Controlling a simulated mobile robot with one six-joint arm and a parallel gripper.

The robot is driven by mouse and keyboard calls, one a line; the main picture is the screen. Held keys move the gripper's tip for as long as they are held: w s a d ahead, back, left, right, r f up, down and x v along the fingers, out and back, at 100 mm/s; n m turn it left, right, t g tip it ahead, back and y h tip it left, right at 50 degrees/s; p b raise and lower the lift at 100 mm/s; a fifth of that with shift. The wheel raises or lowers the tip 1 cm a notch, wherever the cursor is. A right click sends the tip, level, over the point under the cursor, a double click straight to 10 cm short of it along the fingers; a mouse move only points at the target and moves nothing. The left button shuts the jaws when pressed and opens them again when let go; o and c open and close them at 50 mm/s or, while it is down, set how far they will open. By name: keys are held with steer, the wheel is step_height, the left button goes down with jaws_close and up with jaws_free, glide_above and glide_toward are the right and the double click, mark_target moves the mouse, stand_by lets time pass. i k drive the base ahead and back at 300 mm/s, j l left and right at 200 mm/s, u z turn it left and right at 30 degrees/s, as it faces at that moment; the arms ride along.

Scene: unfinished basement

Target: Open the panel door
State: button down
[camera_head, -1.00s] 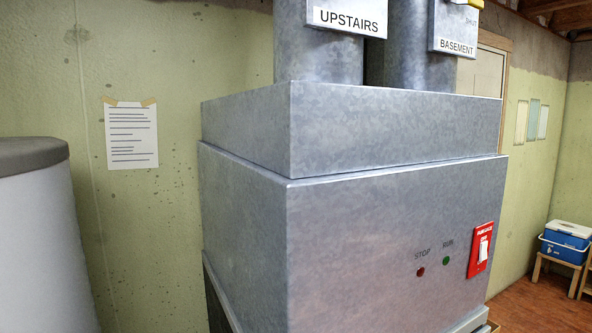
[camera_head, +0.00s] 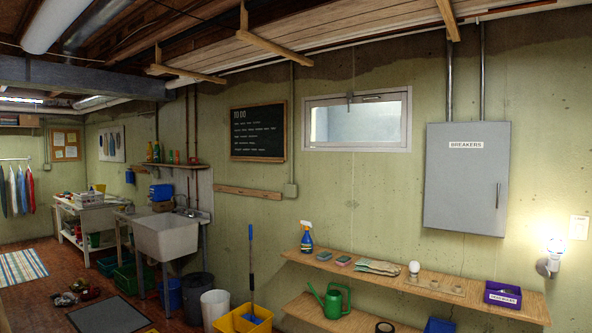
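A grey metal breaker panel hangs on the green wall at the right, labelled BREAKERS. Its door (camera_head: 466,190) is shut. A thin vertical handle (camera_head: 498,195) sits on the right side of the door. Two conduits (camera_head: 465,75) run from the panel's top up to the ceiling. My gripper is not in view.
A wooden shelf (camera_head: 420,284) with a spray bottle (camera_head: 306,238), a light bulb and a purple box (camera_head: 502,295) runs below the panel. A lit bulb (camera_head: 554,250) is on the wall at right. A yellow mop bucket (camera_head: 243,319) stands left of the shelf.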

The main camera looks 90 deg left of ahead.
mark_target(467, 175)
steer(key=u, duration=2.15)
steer(key=i, duration=0.15)
